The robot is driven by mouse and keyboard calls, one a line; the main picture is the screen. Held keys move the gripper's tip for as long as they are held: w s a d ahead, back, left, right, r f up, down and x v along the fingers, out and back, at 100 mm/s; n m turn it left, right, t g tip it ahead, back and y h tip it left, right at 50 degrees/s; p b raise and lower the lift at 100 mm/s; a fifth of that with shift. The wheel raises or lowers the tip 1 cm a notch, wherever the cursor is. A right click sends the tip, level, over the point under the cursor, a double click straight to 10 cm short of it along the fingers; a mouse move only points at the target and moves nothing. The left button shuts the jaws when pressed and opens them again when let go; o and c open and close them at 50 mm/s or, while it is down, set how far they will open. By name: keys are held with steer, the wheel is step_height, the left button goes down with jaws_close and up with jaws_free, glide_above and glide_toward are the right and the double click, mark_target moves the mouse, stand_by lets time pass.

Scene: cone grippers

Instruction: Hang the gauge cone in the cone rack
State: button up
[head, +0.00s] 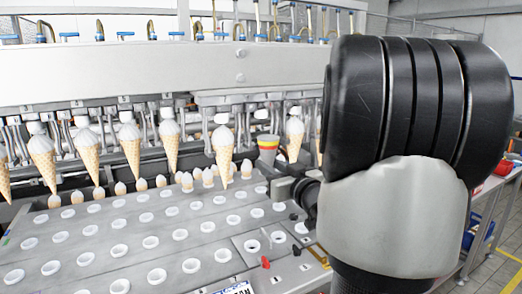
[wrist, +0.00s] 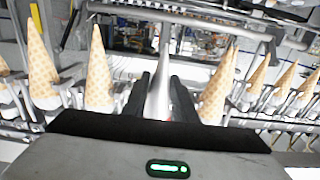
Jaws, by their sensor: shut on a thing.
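The gauge cone (head: 268,146) is grey with a yellow and red band near its wide top. It is roughly upright in the head view. My gripper (head: 276,188) is shut on it, and its lower part is partly hidden by the fingers. In the wrist view the grey cone (wrist: 160,88) stands between the two black fingers of my gripper (wrist: 160,85). A small plate with round holes (head: 265,245) and red knobs lies at the front of the deck; I cannot tell whether it is the cone rack.
Several ice cream cones (head: 129,146) hang in a row from the machine's grippers, on both sides of the gauge cone. They also show close by in the wrist view (wrist: 99,80). The grey deck (head: 105,265) below has rows of round holes. My arm covers the right.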

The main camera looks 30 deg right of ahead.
steer(key=shift+s+a, duration=0.15)
steer(key=shift+s, duration=2.05)
steer(key=shift+s, duration=0.1)
